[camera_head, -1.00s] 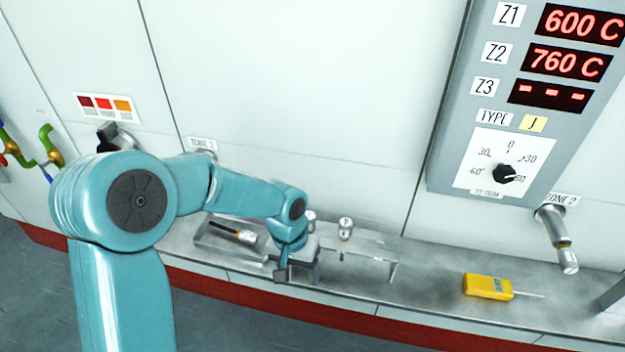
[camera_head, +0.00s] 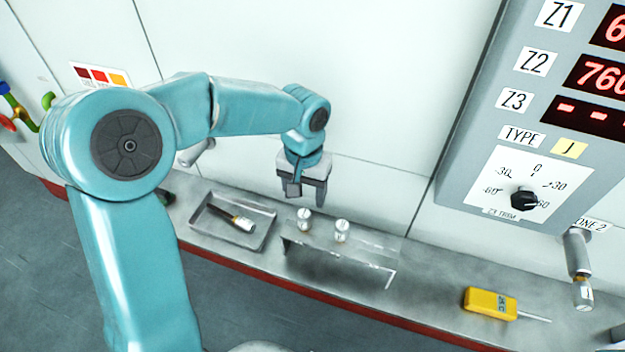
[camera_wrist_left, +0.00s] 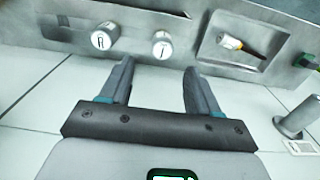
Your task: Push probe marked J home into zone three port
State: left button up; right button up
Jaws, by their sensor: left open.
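Two short probes with pale round caps stand in a clear rack on the bench. In the head view they are the left probe (camera_head: 304,218) and the right probe (camera_head: 341,230). In the wrist view, the cap near the tray (camera_wrist_left: 162,46) bears a thin stroke, possibly J; the other cap (camera_wrist_left: 102,37) bears a different, unclear mark. My left gripper (camera_head: 306,193) is open and empty, above and behind the probes; its spread fingers (camera_wrist_left: 159,70) point towards them. A metal port tube (camera_head: 196,153) shows on the wall behind my left arm; its zone label is hidden in the head view. My right gripper is out of view.
A shallow metal tray (camera_head: 200,228) with a dark-handled brush (camera_head: 238,221) lies left of the rack (camera_head: 340,268). A yellow meter (camera_head: 490,303) lies on the right. The zone 2 port (camera_head: 577,245) and grey control panel (camera_head: 470,160) are at right.

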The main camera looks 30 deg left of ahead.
aim_at(304, 213)
pick_arm(q)
jog(key=shift+w+a+f, duration=0.1)
jog(key=shift+w+a, duration=0.1)
jog(key=shift+w, duration=0.05)
jog(key=shift+a+f, duration=0.1)
jog(key=shift+a, duration=0.05)
jog(key=shift+s+d+f+b, duration=0.2)
jog(key=shift+s+f+b, duration=0.1)
jog(key=shift+s+b, duration=0.15)
jog(key=shift+d+f+b, duration=0.1)
jog(key=shift+f+b, duration=0.2)
jog(key=f+b, duration=0.1)
jog(key=f, duration=0.1)
jog(key=f+b, duration=0.1)
jog(key=f, duration=0.1)
jog(key=shift+w+a+b, duration=0.1)
jog(key=shift+a+b, duration=0.1)
jog(key=shift+b, duration=0.2)
jog(key=shift+d+f+b, duration=0.1)
jog(key=shift+f+b, duration=0.25)
notch_tip(304, 213, down, 3)
jog(key=shift+w+b, duration=0.15)
jog(key=shift+b, duration=1)
jog(key=shift+f, duration=0.25)
jog(key=shift+f+b, duration=0.1)
jog(key=shift+b, duration=0.3)
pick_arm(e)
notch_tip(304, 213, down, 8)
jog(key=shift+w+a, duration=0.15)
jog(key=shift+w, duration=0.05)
